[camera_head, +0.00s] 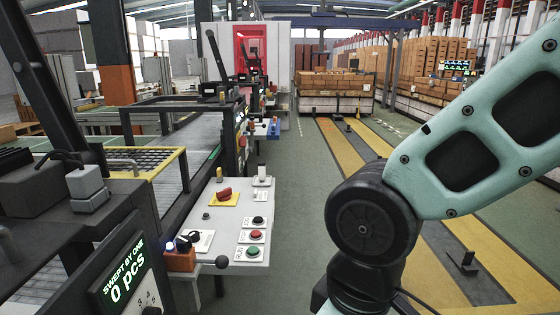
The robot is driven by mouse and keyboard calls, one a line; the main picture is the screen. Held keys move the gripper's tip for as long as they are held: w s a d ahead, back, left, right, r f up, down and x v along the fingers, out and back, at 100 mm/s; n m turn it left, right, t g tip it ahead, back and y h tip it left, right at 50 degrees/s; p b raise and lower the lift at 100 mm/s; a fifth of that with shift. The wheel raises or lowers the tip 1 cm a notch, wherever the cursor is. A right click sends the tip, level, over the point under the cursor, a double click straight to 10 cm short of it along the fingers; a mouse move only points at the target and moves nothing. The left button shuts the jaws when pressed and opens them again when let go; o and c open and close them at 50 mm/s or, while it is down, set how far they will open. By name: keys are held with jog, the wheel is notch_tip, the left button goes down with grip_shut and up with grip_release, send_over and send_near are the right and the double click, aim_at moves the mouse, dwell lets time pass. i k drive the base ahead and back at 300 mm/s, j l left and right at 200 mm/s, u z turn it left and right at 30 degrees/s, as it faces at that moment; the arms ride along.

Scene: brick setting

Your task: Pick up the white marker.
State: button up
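I cannot make out a white marker for certain in the head view. A small upright white piece (262,176) stands at the far edge of the grey control panel (221,232), but it looks like part of the panel's fittings. My pale green arm crosses the right side of the view, with a dark round joint at its lower middle. My gripper is outside the picture, so its fingers are hidden.
The panel carries a red knob (224,194) on a yellow plate, green, red and black buttons and a lever (215,262). A dark machine with a screen (124,277) stands at left. Stacked bricks (425,62) stand far right. Green floor (300,180) lies open behind the panel.

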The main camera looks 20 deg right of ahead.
aim_at(261, 164)
jog(key=i+l+u, duration=0.35)
jog(key=i, duration=0.3)
jog(key=i+l+u, duration=0.4)
jog(key=i, duration=0.25)
jog(key=i+l+u, duration=0.35)
jog(key=i+l, duration=0.2)
jog(key=l, duration=0.15)
